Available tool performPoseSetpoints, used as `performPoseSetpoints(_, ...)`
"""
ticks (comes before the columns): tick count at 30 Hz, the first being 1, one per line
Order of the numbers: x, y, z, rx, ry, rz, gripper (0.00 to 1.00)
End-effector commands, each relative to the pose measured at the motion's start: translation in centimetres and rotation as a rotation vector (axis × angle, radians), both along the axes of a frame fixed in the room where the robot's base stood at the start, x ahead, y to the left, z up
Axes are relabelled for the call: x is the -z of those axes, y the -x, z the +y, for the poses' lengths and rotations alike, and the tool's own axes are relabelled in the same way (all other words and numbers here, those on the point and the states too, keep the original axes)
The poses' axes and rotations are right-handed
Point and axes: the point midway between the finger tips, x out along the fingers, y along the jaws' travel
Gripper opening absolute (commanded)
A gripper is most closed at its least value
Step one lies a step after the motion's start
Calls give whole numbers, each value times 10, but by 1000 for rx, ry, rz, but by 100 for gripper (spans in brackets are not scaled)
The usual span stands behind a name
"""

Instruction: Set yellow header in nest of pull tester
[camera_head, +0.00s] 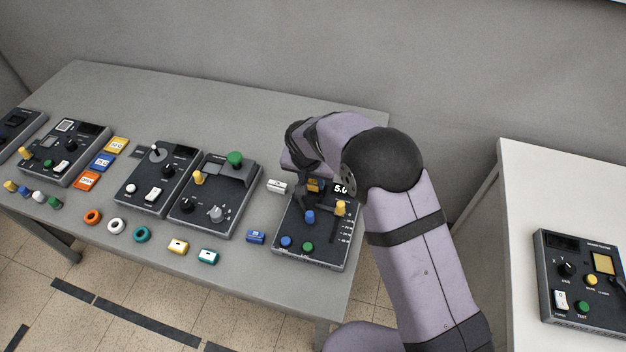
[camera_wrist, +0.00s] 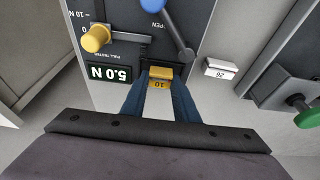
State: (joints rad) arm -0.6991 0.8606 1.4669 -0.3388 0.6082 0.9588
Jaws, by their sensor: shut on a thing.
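The yellow header (camera_wrist: 160,75), marked 10, is between the blue fingertips of my gripper (camera_wrist: 159,84) in the wrist view. My gripper is shut on it. The header is at the display-side edge of the pull tester (camera_wrist: 128,20), in front of a dark fitting (camera_wrist: 160,50) that looks like the nest. I cannot tell whether it touches or sits in it. The head view shows the pull tester (camera_head: 325,251) at the table's right end, with the header (camera_head: 315,185) near its display, partly hidden by my arm.
The tester's blue-tipped lever (camera_wrist: 157,6) and yellow knob (camera_wrist: 96,38) stand near the fingers. A white header (camera_wrist: 220,68) lies beside the tester. A blue header (camera_head: 256,237) lies left of it. Another panel (camera_head: 216,195) with a green knob stands further left.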

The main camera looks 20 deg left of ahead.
Motion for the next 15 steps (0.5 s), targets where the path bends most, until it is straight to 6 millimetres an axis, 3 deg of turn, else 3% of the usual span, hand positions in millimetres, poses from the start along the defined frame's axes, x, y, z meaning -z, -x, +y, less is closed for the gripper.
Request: performPoseSetpoints(15,4,0,0,0,0,0,6)
